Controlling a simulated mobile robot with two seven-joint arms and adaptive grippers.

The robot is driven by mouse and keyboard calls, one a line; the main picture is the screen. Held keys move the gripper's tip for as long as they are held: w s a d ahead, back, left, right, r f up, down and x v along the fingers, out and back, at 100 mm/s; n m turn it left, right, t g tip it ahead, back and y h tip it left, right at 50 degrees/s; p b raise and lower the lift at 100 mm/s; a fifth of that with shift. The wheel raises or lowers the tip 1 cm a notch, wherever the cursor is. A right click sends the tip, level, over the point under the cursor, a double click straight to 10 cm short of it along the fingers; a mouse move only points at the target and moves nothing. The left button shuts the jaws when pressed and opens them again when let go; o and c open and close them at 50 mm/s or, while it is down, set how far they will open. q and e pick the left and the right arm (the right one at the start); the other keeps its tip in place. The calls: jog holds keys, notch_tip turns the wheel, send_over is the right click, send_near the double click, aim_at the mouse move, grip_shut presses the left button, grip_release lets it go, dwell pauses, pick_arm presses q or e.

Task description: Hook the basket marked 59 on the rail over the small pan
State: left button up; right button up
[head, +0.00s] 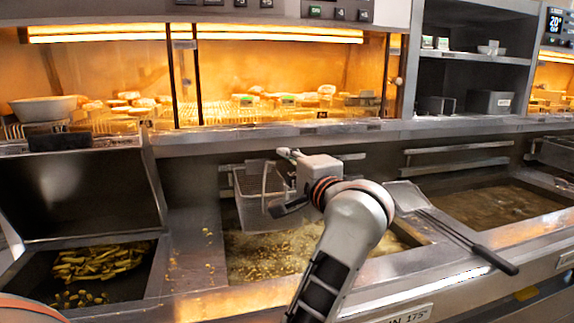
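A grey wire basket (247,207) hangs upright at the back of the middle frying pan (385,262), in front of the back rail (350,156). Its number is not readable, and I cannot tell if it is hooked on the rail. The basket's handle is not clearly seen.
A bin with fries (98,262) is at left. A lit food shelf (270,75) stands above the back ledge.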

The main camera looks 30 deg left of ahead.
pick_arm(q)
jog(key=shift+o, duration=0.3)
jog(key=shift+r, duration=0.1)
notch_tip(320, 180, up, 10)
jog(key=shift+f, duration=0.1)
dwell(0.4)
